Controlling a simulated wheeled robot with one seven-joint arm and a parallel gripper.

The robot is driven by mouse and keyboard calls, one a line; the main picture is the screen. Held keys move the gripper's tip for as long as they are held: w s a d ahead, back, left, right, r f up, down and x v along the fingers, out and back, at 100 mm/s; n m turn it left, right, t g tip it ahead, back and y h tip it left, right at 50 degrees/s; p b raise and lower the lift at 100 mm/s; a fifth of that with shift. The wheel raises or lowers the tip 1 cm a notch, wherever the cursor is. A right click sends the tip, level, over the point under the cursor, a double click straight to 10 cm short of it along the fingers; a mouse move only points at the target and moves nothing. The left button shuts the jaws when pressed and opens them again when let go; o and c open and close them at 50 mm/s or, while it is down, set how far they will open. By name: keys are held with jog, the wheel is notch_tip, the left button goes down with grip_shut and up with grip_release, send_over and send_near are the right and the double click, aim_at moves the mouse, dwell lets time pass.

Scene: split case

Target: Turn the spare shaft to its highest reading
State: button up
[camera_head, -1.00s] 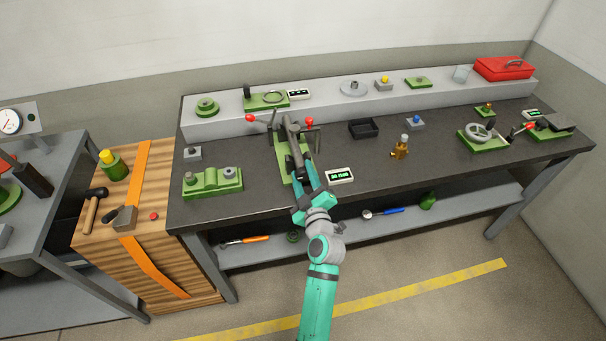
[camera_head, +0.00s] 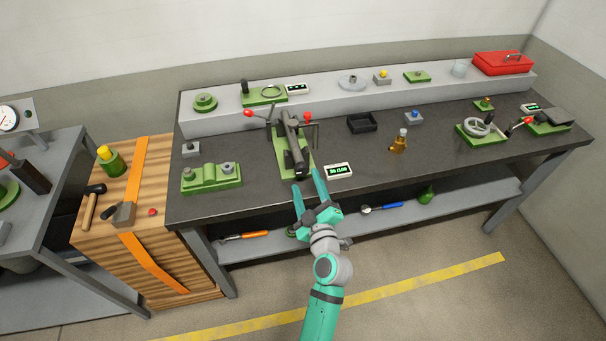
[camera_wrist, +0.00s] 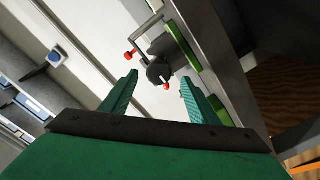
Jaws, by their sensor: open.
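A green-based fixture (camera_head: 303,167) on the bench carries a long dark shaft (camera_head: 291,135) with a round end facing me and red-knobbed levers at its far end. I cannot tell for sure that this is the spare shaft. A white display (camera_head: 338,171) with green digits, too small to read, stands to its right. My gripper (camera_head: 308,181) is open and empty, in front of the fixture near the bench's front edge. In the wrist view, the dark round end (camera_wrist: 158,70) shows beyond and between the open fingertips (camera_wrist: 158,77), apart from them.
A green block with grey knobs (camera_head: 211,179) stands left of the fixture. A black tray (camera_head: 362,123) and a brass piece (camera_head: 399,142) lie to the right. A handwheel unit (camera_head: 480,130) and a red-handled unit (camera_head: 548,124) are farther right. Open bench lies between.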

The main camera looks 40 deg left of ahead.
jog(key=shift+v, duration=2.2)
jog(key=shift+a, duration=0.1)
jog(key=s+d+f+m+t+h, duration=0.2)
jog(key=s+d+f+m+h, duration=0.35)
jog(key=d, duration=0.35)
jog(key=s+d+f+m+t+h, duration=0.1)
jog(key=s+d+f+m+h, duration=0.3)
jog(key=s+d+f+m, duration=0.45)
jog(key=s+d+r+m+h, duration=0.2)
jog(key=s+d+r, duration=0.2)
jog(key=s, duration=0.4)
jog(key=s+d+r+m+h, duration=0.2)
jog(key=s+d+r, duration=0.2)
jog(key=s+d, duration=0.3)
jog(key=shift+s+d+r+m+t, duration=0.3)
jog(key=shift+s+r+m+t, duration=0.1)
jog(key=shift+s, duration=0.45)
jog(key=shift+w+f, duration=0.1)
